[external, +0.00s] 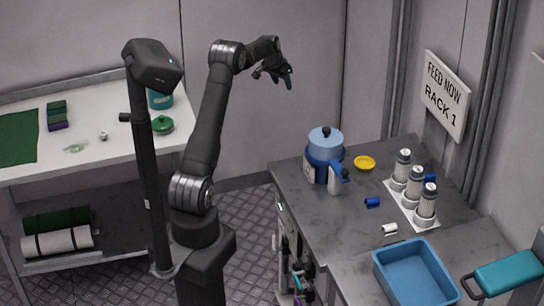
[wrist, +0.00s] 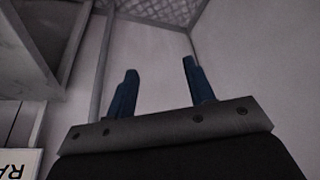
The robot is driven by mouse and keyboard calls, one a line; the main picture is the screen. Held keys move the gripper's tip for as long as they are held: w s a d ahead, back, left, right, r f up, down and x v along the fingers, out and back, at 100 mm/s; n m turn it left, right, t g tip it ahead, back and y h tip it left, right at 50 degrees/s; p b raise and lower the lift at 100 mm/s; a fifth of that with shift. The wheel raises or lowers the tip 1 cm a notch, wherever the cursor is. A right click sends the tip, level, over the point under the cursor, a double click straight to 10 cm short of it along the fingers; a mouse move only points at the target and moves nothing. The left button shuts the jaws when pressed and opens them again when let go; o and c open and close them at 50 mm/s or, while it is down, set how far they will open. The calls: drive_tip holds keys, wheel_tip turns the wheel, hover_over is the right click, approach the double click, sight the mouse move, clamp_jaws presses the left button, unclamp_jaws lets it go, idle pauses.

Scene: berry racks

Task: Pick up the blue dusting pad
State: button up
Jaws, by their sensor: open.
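My gripper (external: 274,78) is raised high above the gap between the two work surfaces, near the back wall. In the wrist view my gripper (wrist: 159,67) has its two blue fingers spread wide with nothing between them. On the left white table a block with a dark green top and purple lower part (external: 57,116) stands beside a green mat.
The right counter (external: 300,214) holds a blue pot (external: 325,152), a yellow dish (external: 364,163), several white bottles (external: 414,180), a white piece (external: 390,229) and a blue bin (external: 431,249). A dark post (external: 150,190) stands before the left table. Bare counter surrounds the small blue piece.

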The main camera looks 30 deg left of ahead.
idle(0.4)
drive_tip(key=shift+o, duration=1)
